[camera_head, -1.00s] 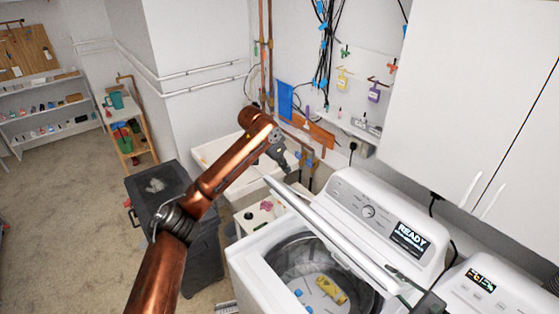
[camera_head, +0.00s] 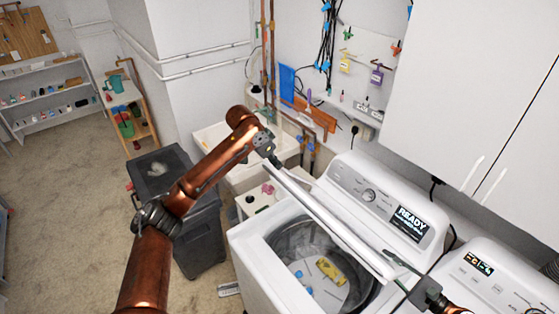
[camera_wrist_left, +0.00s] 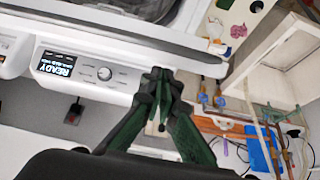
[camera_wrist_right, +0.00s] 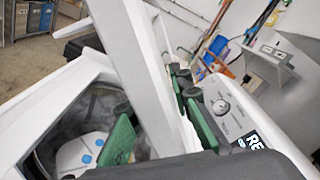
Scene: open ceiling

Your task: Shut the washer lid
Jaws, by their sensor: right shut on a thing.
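The washer (camera_head: 260,250) is white, with its tub open and a "READY" display on its panel. Its lid (camera_head: 325,222) stands raised, seen nearly edge-on as a long white strip; it also shows in the right wrist view (camera_wrist_right: 135,65). My right gripper (camera_head: 398,278) is at the lid's near right end, its green fingers (camera_wrist_right: 165,120) on either side of the lid, shut on it. My left gripper (camera_head: 276,163) is at the lid's far left end. In the left wrist view its fingertips (camera_wrist_left: 160,75) meet, with nothing seen between them; whether they touch the lid is unclear.
A yellow item (camera_head: 330,268) and blue-capped things lie in the tub. A second machine (camera_head: 485,285) stands at right, under white cabinets (camera_head: 475,100). A dark bin (camera_head: 195,235) and a sink (camera_head: 215,135) are to the left. The floor at far left is clear.

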